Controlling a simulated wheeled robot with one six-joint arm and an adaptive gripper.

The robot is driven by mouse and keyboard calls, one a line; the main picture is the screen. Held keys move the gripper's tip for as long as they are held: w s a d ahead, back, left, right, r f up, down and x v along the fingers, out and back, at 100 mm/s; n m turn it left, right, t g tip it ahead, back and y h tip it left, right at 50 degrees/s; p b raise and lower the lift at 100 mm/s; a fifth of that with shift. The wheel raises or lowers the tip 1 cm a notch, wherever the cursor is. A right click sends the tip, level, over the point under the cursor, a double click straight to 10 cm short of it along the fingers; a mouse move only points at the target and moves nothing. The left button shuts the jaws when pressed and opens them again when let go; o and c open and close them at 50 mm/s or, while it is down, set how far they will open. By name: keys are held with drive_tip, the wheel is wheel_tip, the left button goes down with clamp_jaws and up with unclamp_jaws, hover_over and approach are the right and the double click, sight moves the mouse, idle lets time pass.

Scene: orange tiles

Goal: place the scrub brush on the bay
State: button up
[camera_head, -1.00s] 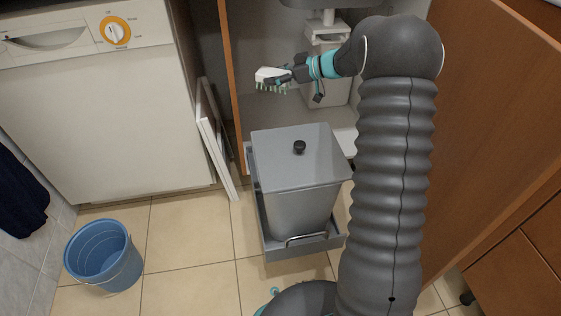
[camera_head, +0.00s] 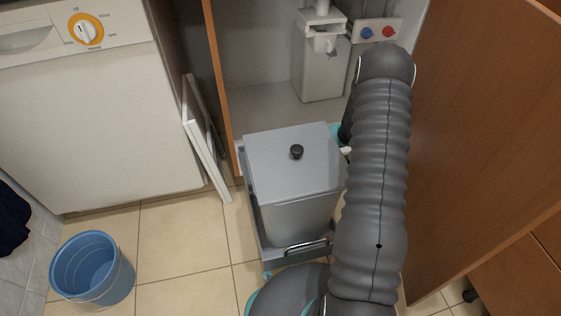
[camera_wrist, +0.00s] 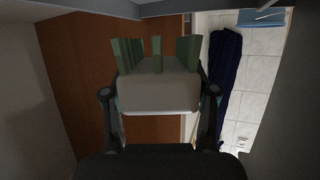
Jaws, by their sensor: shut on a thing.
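My gripper (camera_wrist: 160,98) is shut on the scrub brush (camera_wrist: 158,88), which has a pale body and green bristles. In the wrist view the bristles point up in the picture and a finger lies at each side of the body. In the head view my gripper and the brush are mostly or wholly hidden behind my arm and the bin. A small white patch shows beside the bin, but I cannot tell what it is. The open cabinet bay (camera_head: 262,103) lies behind the bin, with a bare grey floor on its left part.
A grey lidded bin (camera_head: 292,170) stands on a pull-out frame before the cabinet. A white cistern-like unit (camera_head: 320,72) is at the back. An orange-brown door (camera_head: 475,130) stands open at right. A blue bucket (camera_head: 92,268) is at lower left, near the washing machine (camera_head: 95,120).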

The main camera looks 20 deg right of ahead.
drive_tip(key=shift+d+f, duration=0.2)
drive_tip(key=shift+f, duration=1.05)
drive_tip(key=shift+f+b, duration=0.5)
drive_tip(key=shift+f, duration=1.5)
drive_tip(key=shift+a+f, duration=0.1)
drive_tip(key=o, duration=1.2)
drive_tip(key=shift+r, duration=0.2)
drive_tip(key=p+v, duration=0.1)
drive_tip(key=v, duration=1.1)
drive_tip(key=shift+f, duration=0.1)
